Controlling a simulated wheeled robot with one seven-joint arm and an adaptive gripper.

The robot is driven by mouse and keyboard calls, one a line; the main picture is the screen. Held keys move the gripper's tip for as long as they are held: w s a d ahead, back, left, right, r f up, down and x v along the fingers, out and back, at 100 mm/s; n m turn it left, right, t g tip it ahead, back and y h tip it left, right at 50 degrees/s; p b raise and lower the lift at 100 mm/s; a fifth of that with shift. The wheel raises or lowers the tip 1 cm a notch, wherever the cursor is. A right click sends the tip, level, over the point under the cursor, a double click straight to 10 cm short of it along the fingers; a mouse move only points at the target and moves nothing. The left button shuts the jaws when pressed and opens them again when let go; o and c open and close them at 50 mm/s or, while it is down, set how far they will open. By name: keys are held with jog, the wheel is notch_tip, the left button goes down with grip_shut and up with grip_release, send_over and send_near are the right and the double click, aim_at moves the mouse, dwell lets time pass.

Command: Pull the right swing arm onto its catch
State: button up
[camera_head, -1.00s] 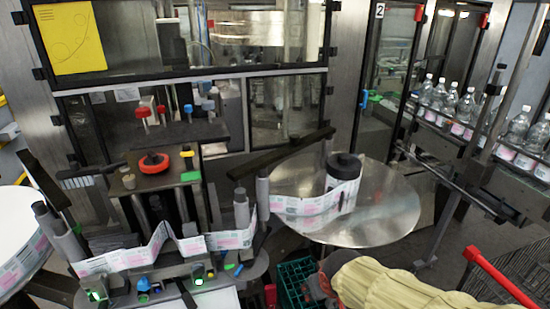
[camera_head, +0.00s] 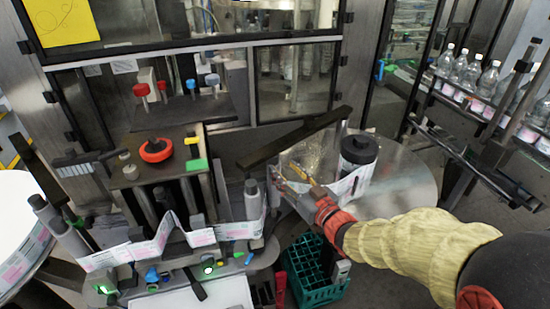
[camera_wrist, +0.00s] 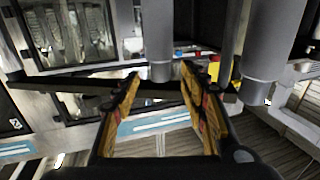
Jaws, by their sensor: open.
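The right swing arm is a long black bar (camera_head: 296,140). It slants up to the right, in front of the machine's lower window, and its left end is near a grey upright roller (camera_head: 252,198). My gripper (camera_head: 289,164) is just below and in front of the bar, right of that roller. In the wrist view my gripper (camera_wrist: 160,75) is open, with nothing seen between its fingers. A grey roller (camera_wrist: 158,40) stands beyond the fingertips, and a dark bar (camera_wrist: 75,82) crosses behind them. I cannot make out the catch.
The label reel (camera_head: 358,155) stands on a round metal table (camera_head: 412,188), right of my gripper. A label web (camera_head: 205,237) runs left between the rollers. A green crate (camera_head: 318,292) is on the floor below. Bottles (camera_head: 470,72) line the conveyor at right.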

aim_at(276, 162)
jog(key=x, duration=0.7)
jog(key=shift+c, duration=0.6)
grip_shut()
dwell(0.3)
